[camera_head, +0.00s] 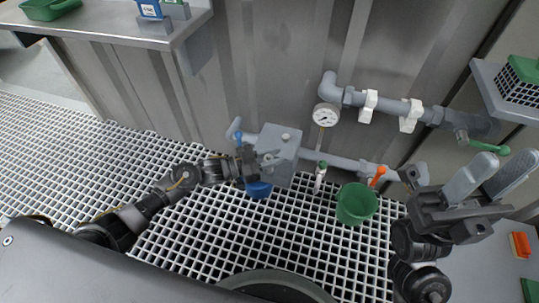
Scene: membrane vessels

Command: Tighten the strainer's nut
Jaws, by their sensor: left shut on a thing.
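The strainer appears to be the grey box-shaped housing (286,143) in the pipe line, at the middle of the head view. My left gripper (268,162) reaches in from the left and is shut against the housing's left side. It seems to be shut on the strainer's nut, but the fingers and wrist hide the nut, so its shape and seating cannot be told. My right gripper (507,162) is at the right, with its two broad grey fingers apart and empty, away from the strainer.
A blue cup-like thing (258,190) is just below my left gripper. A gauge (326,116) and an orange-handled valve (378,176) are close by. A shelf (484,78) juts out at right.

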